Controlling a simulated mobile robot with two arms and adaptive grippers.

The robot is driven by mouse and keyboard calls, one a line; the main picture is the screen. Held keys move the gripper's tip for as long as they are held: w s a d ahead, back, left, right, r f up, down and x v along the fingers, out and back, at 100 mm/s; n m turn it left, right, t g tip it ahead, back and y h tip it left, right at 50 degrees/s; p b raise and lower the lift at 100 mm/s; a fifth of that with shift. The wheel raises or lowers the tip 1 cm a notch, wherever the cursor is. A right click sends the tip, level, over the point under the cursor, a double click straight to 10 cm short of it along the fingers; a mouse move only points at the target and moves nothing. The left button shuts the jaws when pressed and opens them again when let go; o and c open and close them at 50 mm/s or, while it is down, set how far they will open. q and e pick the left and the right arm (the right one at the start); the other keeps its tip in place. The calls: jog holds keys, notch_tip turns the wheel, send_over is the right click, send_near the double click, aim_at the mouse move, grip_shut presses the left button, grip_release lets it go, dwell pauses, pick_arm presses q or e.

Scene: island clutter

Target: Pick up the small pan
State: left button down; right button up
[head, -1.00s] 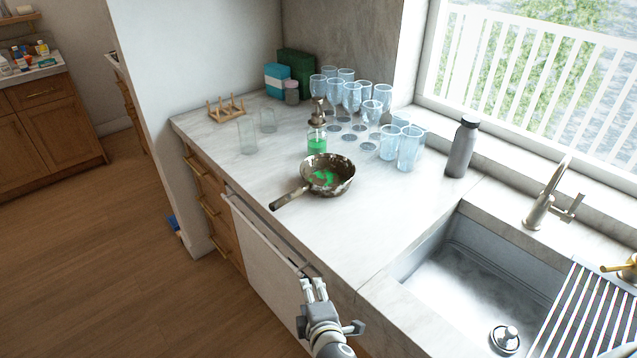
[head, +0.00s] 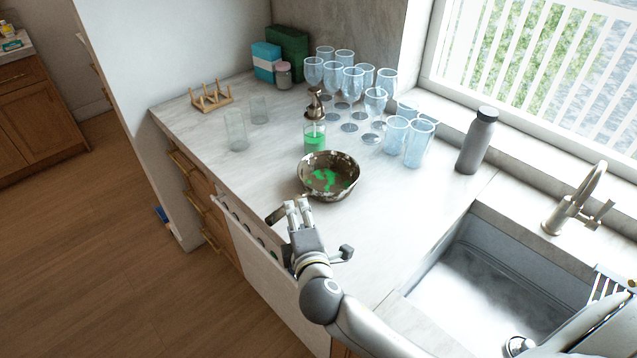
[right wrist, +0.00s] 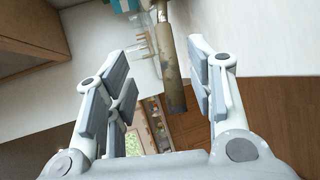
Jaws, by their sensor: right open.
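The small pan (head: 328,178) is a worn, dark metal pan with green patches inside. It sits upright on the counter near its front edge. Its handle (head: 275,216) points toward the front left and is partly hidden behind my right gripper (head: 297,206). In the right wrist view the brown handle (right wrist: 172,65) extends between the spread fingers of my right gripper (right wrist: 163,80). The fingers are open, with gaps visible on both sides of the handle. My left gripper is not in view.
A soap bottle (head: 315,135) with green liquid stands just behind the pan. Several glasses (head: 352,85), a grey bottle (head: 477,140) and a wooden rack (head: 211,97) stand farther back. The sink (head: 480,280) is at right. Counter right of the pan is clear.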

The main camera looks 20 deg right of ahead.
aim_at(295, 204)
jog(key=shift+w+d+f, duration=0.15)
jog(key=shift+w, duration=0.55)
jog(key=shift+w+f, duration=0.15)
jog(key=shift+w, duration=0.1)
jog(key=x, duration=0.2)
jog(key=p+x, duration=0.1)
jog(key=shift+w+d+f, duration=0.25)
jog(key=shift+f, duration=0.15)
jog(key=shift+w+d+f+p, duration=0.1)
jog(key=shift+w+f+p, duration=0.2)
jog(key=shift+w, duration=0.3)
jog(key=shift+c, duration=1.1)
grip_shut()
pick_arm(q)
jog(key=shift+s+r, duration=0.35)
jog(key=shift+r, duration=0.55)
pick_arm(e)
jog(key=shift+r, duration=0.2)
